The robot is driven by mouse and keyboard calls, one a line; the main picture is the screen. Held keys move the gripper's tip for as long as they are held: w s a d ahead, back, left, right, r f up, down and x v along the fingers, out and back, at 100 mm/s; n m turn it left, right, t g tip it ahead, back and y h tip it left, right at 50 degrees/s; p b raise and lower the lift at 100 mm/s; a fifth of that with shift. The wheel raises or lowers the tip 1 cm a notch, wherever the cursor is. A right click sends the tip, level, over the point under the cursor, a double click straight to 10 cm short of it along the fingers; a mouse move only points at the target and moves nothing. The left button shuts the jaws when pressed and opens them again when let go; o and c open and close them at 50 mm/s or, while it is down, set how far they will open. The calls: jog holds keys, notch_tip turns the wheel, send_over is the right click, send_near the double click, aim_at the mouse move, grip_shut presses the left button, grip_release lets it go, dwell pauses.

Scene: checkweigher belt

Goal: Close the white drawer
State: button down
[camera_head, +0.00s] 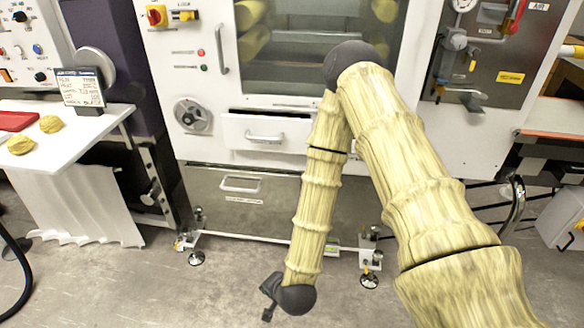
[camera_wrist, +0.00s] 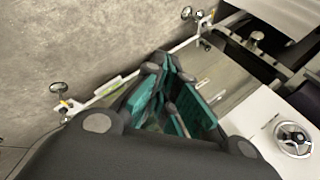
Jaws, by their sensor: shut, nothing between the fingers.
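The white drawer (camera_head: 262,133) is in the machine's front in the head view, below the window, with a pale bar handle. A dark gap shows along its top and its front stands out a little, so it looks partly open. My arm covers its right end. My gripper (camera_wrist: 168,68) is shut and empty in the wrist view, its teal-padded fingers together. In the head view the dark end of my arm hangs low over the floor, in front of and well below the drawer, apart from it. I cannot make out the drawer clearly in the wrist view.
A steel panel (camera_head: 225,190) with a handle lies below the drawer. A handwheel (camera_head: 192,115) is to its left and also shows in the wrist view (camera_wrist: 292,138). A white table (camera_head: 75,128) stands at the left. The floor (camera_head: 180,295) in front is clear.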

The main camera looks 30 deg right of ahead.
jog(key=w+d+r+m+t+h+b, duration=0.2)
jog(key=w+r+m+t+b, duration=0.2)
jog(key=w+m+b, duration=0.55)
jog(key=m+t+h+b, duration=0.3)
jog(key=m+h+b, duration=0.5)
jog(key=m, duration=1.2)
send_near(292, 143)
jog(key=shift+h, duration=0.5)
jog(key=x, duration=0.7)
jog(key=shift+w+a+f, duration=0.15)
jog(key=shift+w+f, duration=0.05)
jog(key=shift+f, duration=0.05)
